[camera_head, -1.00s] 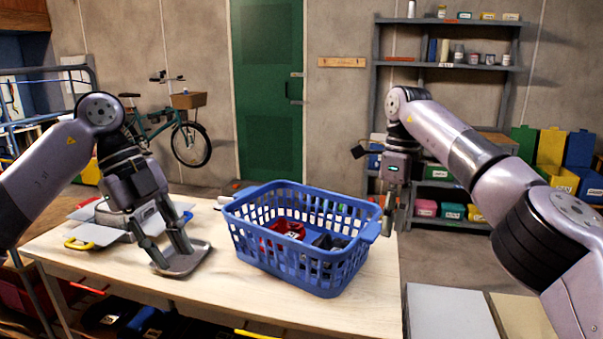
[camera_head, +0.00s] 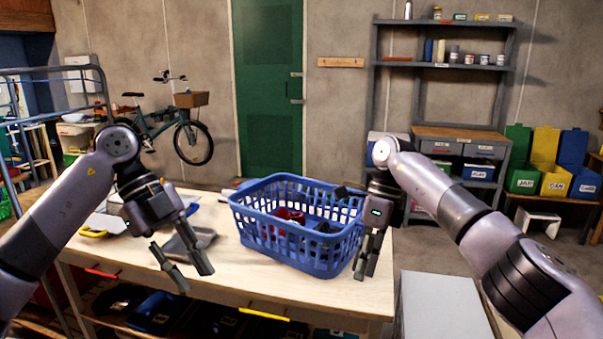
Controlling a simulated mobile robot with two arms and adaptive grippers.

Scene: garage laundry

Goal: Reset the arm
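My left gripper (camera_head: 187,278) is in front of the left part of the table, above its front edge. Its two fingers are spread apart with nothing between them. My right gripper (camera_head: 364,268) hangs at the right side of the blue basket (camera_head: 300,254), overlapping its right end in the picture. Its fingers look close together, and I cannot tell whether they are apart or touch the basket. The basket stands on the wooden table (camera_head: 240,275) and holds red and dark items.
A grey flat object (camera_head: 190,241) lies on the table behind my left gripper, with a yellow-handled item (camera_head: 93,233) further left. A light grey surface (camera_head: 440,300) is at the lower right. Shelves (camera_head: 445,67), a bicycle (camera_head: 165,125) and a green door (camera_head: 266,90) stand behind.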

